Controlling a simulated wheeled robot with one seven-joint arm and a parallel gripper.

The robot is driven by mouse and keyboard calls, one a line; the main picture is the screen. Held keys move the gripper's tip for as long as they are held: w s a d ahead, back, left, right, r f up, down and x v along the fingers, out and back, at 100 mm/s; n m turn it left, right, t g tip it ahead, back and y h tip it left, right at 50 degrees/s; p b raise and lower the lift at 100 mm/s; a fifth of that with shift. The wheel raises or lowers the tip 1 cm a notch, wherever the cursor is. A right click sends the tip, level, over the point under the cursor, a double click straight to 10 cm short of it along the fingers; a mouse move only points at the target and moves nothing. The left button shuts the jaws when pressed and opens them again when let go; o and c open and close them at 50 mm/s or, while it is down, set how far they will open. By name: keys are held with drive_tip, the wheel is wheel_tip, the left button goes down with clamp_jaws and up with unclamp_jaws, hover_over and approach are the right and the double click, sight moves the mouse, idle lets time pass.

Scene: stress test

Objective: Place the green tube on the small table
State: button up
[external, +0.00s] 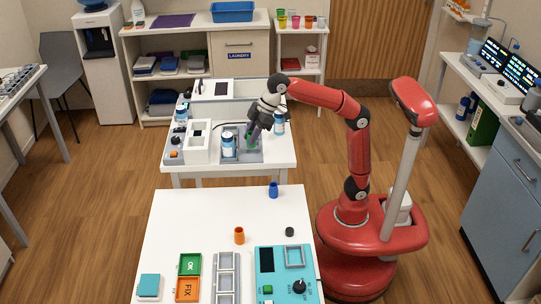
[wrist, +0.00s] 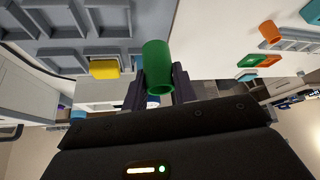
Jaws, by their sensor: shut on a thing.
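The green tube (wrist: 157,62) is between the two dark fingers of my gripper (wrist: 158,88) in the wrist view, its open end toward the camera. My gripper is shut on it. In the external view my gripper (external: 254,131) points down over the grey tray area of the farther white table (external: 283,152), and a bit of green shows at its fingertips. I cannot tell whether the tube touches anything there. A nearer white table (external: 185,222) stands in front. I cannot tell which of these is the small table.
The nearer table holds a blue tube (external: 273,190), an orange tube (external: 239,236), a black cap (external: 290,231), OK and FIX trays (external: 188,290) and a teal device (external: 283,284). Its left middle is clear. White-blue bottles (external: 228,145) stand close to my gripper.

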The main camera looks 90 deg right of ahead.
drive_tip(key=d+r+m, duration=0.1)
drive_tip(key=d+r, duration=0.1)
drive_tip(key=d, duration=0.3)
drive_tip(key=shift+h, duration=0.3)
drive_tip(key=f+b, duration=0.4)
drive_tip(key=b, duration=0.1)
drive_tip(key=f+b, duration=0.2)
drive_tip(key=shift+s+d+f+b, duration=0.15)
drive_tip(key=shift+s+f+b, duration=0.15)
drive_tip(key=shift+f+b, duration=0.05)
drive_tip(key=shift+f, duration=0.25)
drive_tip(key=o, duration=1.1)
